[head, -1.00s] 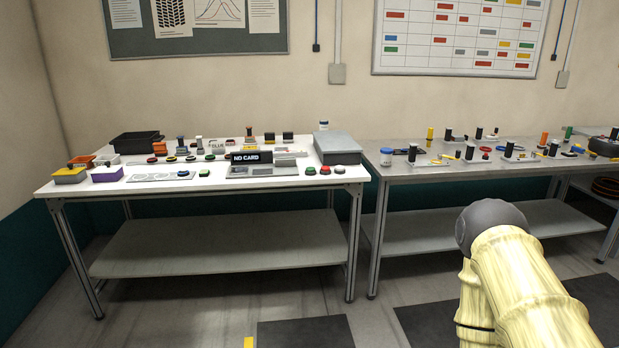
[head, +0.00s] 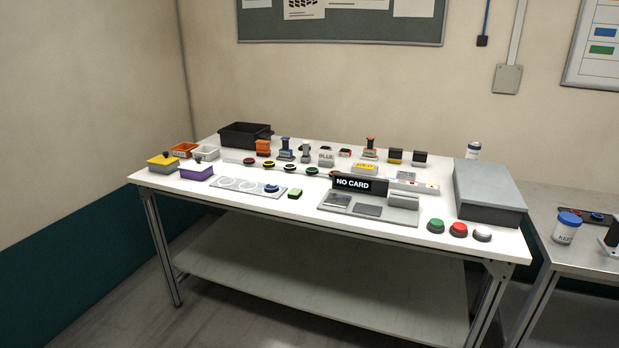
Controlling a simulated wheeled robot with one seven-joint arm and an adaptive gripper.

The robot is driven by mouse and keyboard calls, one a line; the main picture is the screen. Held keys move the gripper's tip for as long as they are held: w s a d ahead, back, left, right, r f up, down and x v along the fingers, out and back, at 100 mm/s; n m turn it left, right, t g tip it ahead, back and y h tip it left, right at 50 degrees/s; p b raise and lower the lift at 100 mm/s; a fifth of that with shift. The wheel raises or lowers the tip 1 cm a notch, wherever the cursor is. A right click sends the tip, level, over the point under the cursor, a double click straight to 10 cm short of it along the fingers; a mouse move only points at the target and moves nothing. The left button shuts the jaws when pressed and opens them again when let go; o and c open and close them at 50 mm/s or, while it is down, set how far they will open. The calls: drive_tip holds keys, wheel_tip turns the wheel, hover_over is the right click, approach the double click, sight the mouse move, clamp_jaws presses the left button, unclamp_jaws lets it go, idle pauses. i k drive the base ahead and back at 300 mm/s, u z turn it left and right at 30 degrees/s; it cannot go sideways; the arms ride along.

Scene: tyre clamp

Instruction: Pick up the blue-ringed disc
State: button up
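A small disc with blue on it (head: 271,188) sits at the right end of a pale plate with circular marks (head: 238,186), near the front of the white table (head: 300,218). It is small here, but it looks like the blue-ringed disc. My gripper is not in view.
A "NO CARD" device (head: 360,184) stands right of the plate. Green (head: 436,225), red (head: 458,229) and white (head: 482,235) buttons line the front right. A grey box (head: 488,190) is at the right; a black bin (head: 245,134) is at the back left.

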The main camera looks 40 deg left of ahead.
sight(270, 188)
drive_tip(key=i, duration=1.25)
drive_tip(key=u, duration=1.4)
